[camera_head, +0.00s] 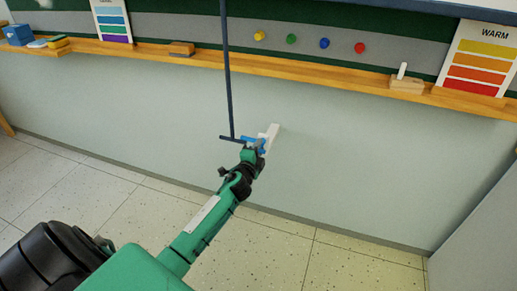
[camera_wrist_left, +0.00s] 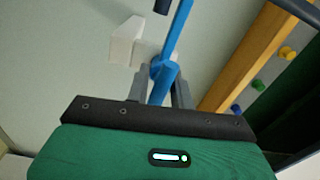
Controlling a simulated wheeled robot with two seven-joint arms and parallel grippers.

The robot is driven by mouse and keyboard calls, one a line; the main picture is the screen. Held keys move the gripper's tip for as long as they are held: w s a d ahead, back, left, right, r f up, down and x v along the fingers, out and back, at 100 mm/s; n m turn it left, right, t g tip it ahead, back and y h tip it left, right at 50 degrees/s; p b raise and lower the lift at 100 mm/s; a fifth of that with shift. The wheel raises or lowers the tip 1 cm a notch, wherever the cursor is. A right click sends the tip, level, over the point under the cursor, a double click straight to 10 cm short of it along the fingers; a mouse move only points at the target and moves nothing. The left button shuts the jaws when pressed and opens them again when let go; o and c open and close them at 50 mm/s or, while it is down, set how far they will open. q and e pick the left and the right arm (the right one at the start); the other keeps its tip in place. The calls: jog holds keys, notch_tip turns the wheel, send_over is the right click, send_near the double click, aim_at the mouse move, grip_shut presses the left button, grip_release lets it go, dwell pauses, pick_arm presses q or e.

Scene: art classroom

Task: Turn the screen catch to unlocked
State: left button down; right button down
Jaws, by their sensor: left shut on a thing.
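The screen catch shows as a blue lever (camera_head: 249,139) beside a white block (camera_head: 273,131) on the pale wall below the ledge. My left gripper (camera_head: 258,146) reaches it from below, and its fingers hide part of the lever. In the left wrist view, the fingers (camera_wrist_left: 162,88) are shut on the blue lever (camera_wrist_left: 172,50), which slants up and slightly right in the picture. The white block (camera_wrist_left: 122,40) stands to the left of the fingers there. I see no marks for locked or unlocked. My right gripper is in neither view.
A thin dark rod (camera_head: 227,75) hangs down in front of the wall, its short crossbar close to the lever. A wooden ledge (camera_head: 300,76) with an eraser (camera_head: 181,48) and a wooden block (camera_head: 407,84) runs above. The tiled floor (camera_head: 335,270) is clear.

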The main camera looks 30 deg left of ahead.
pick_arm(q)
jog(key=shift+m, duration=0.3)
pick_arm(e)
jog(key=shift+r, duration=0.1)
pick_arm(q)
jog(key=m+p, duration=0.1)
jog(key=m, duration=0.2)
jog(key=shift+m, duration=0.9)
jog(key=m+p, duration=0.1)
jog(key=m, duration=0.3)
jog(key=shift+m, duration=0.3)
jog(key=m+p, duration=0.1)
jog(key=m, duration=0.1)
jog(key=shift+m, duration=0.4)
jog(key=m+p, duration=0.2)
jog(key=m, duration=0.1)
jog(key=shift+m, duration=0.3)
jog(key=shift+f+m, duration=0.15)
jog(key=shift+m, duration=0.55)
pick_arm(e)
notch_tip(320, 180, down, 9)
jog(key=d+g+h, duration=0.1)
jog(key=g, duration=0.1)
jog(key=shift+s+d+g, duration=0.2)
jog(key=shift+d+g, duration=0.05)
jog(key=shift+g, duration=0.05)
